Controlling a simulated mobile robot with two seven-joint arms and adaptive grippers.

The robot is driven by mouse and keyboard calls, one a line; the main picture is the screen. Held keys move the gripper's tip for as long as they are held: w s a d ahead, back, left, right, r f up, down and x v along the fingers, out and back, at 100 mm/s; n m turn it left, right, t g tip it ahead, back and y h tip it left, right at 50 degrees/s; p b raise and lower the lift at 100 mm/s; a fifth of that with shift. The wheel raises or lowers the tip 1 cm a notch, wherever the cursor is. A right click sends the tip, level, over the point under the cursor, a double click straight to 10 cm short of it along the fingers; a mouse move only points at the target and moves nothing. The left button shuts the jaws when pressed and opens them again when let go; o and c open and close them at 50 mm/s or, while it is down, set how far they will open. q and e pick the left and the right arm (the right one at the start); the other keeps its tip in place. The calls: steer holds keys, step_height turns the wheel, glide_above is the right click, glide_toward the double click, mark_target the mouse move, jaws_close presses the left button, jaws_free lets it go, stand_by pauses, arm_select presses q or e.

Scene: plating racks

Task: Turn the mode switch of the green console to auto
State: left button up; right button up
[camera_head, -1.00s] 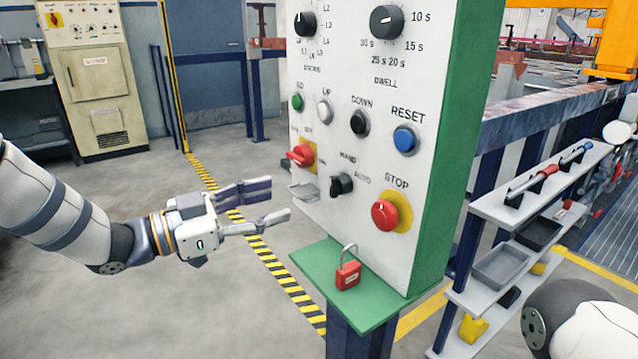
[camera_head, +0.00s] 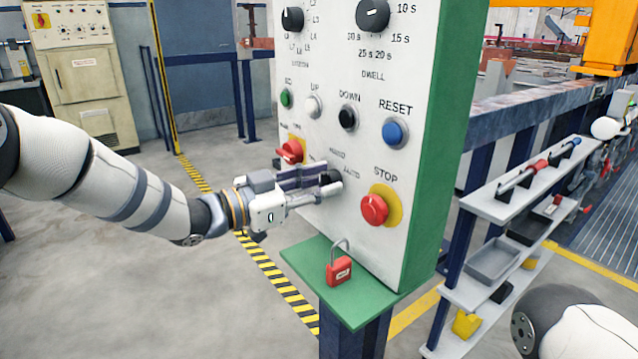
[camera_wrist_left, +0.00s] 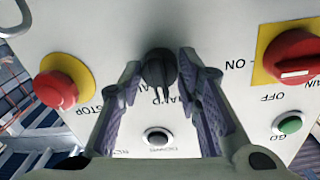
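The green console (camera_head: 430,150) stands with its white panel facing left and toward me. Its black mode switch (camera_wrist_left: 158,70) is in the wrist view, with labels partly hidden below it. In the head view, HAND and AUTO labels show by the switch, which is mostly hidden by my fingers. My left gripper (camera_head: 330,178) is at the panel, its two fingers open on either side of the switch. In the wrist view the right-hand finger is close to the knob, and a gap shows on the other side. Which way the knob points I cannot tell. My right gripper is not in view.
Close by are the red STOP button (camera_head: 375,209), a red rotary switch (camera_head: 289,151) on yellow, and the DOWN button (camera_head: 348,117). A red padlock (camera_head: 339,270) stands on the green ledge below. A tool shelf (camera_head: 490,262) is at the right. Floor at left is free.

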arm_select(q)
jaws_close()
steer(key=shift+c, duration=2.2)
jaws_free()
steer(key=m+p, duration=0.1)
steer(key=m, duration=0.4)
steer(key=shift+r+m, duration=0.15)
steer(key=shift+m, duration=0.25)
steer(key=m+p, duration=0.1)
steer(key=m, duration=0.2)
steer(key=shift+m, duration=0.4)
steer(key=shift+m+y+p, duration=0.3)
steer(key=shift+m+p, duration=0.1)
steer(key=shift+m, duration=0.6)
jaws_close()
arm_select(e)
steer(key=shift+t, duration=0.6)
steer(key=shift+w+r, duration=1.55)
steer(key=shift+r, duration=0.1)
arm_select(q)
jaws_free()
jaws_close()
steer(key=o, duration=1.2)
jaws_free()
steer(key=shift+c, duration=0.2)
